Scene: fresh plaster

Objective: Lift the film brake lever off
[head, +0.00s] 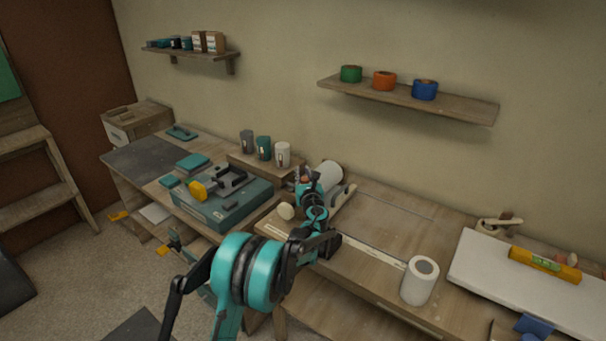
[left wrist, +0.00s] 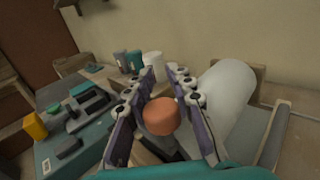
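An orange-red knob (left wrist: 162,117), which looks like the end of the film brake lever, sits between the fingers of my left gripper (left wrist: 160,108) in the left wrist view. The fingers are spread on both sides of it, and I cannot tell whether either one touches. In the head view the knob is a small orange spot (head: 304,180) beside the white film roll (head: 327,173), and my left gripper (head: 308,186) is mostly hidden by its own arm. The white roll (left wrist: 228,88) lies just right of the fingers. The lever's lower part is hidden. My right gripper is not in view.
A teal case (head: 222,207) with a dark tool and yellow block stands left of the arm. Several cups (head: 263,148) stand behind on a low riser. A white roll (head: 419,280) stands upright at right on the bench. The bench middle is mostly clear.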

